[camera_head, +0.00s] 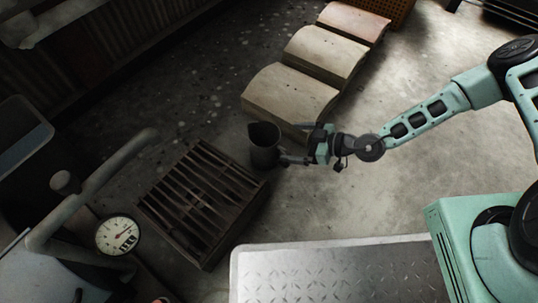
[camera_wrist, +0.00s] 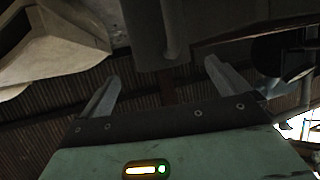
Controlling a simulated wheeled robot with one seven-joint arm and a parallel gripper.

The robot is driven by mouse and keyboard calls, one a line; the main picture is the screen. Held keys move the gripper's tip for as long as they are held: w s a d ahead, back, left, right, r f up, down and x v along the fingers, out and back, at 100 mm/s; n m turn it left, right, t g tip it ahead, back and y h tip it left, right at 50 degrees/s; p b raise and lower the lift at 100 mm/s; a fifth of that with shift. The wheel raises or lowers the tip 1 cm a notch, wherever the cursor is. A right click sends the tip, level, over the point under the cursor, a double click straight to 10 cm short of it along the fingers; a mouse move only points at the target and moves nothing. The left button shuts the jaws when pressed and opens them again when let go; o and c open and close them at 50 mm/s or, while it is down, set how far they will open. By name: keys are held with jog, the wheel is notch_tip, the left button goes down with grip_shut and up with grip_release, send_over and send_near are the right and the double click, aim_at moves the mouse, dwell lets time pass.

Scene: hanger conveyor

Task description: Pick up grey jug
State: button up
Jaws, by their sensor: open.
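The grey jug (camera_head: 264,148) is dark and upright at the far right corner of a slatted wooden crate. My gripper (camera_head: 284,158) is just right of the jug, with its fingers pointing at it. In the wrist view a dark grey body, which looks like the jug (camera_wrist: 142,35), fills the top centre, with a vertical strip like its handle on it. My gripper (camera_wrist: 163,78) is open there, with one finger on each side and nothing held between them. I cannot tell whether a finger touches the jug. Its base is partly hard to make out.
The slatted crate (camera_head: 190,205) lies left of and below the jug. Several pale curved-top blocks (camera_head: 290,95) stand in a row behind it. A pressure gauge (camera_head: 117,234) on pipes is at left. A metal tread plate (camera_head: 330,272) is in front. Bare floor lies at right.

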aim_at(279, 141)
jog(key=b+x, duration=0.5)
jog(key=x, duration=0.2)
jog(key=shift+s+d+f, duration=0.1)
jog(key=shift+w+a+b, duration=0.2)
jog(key=shift+a+b, duration=0.15)
jog(key=shift+a, duration=0.1)
jog(key=shift+c, duration=0.3)
jog(key=c, duration=1.1)
